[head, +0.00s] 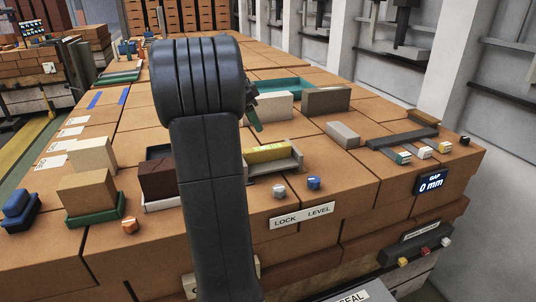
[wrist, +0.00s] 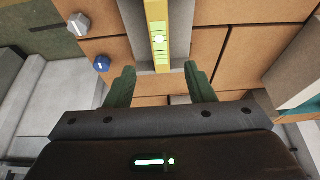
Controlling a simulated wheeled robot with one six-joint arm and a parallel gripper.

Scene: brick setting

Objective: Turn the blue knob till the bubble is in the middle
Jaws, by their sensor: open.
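The blue knob (head: 314,183) sits on the brick table's front part, above a LOCK LEVEL label (head: 302,215). It also shows in the wrist view (wrist: 101,63), left of my gripper. A grey knob (wrist: 78,23) is beside it. The yellow level (head: 267,153) lies in a grey holder; in the wrist view, its green vial (wrist: 160,56) holds a pale bubble (wrist: 159,39), seemingly a little toward the upper end. My gripper (wrist: 160,84) is open and empty, its green fingers on either side of the level's end in the picture. The arm mostly hides it in the head view.
Grey blocks (head: 326,101) and a teal tray (head: 283,86) stand behind the level. A dark brown brick (head: 162,178) is left of it. An orange knob (head: 129,225) is further left. A GAP display (head: 431,182) reading 0 mm is at the right edge.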

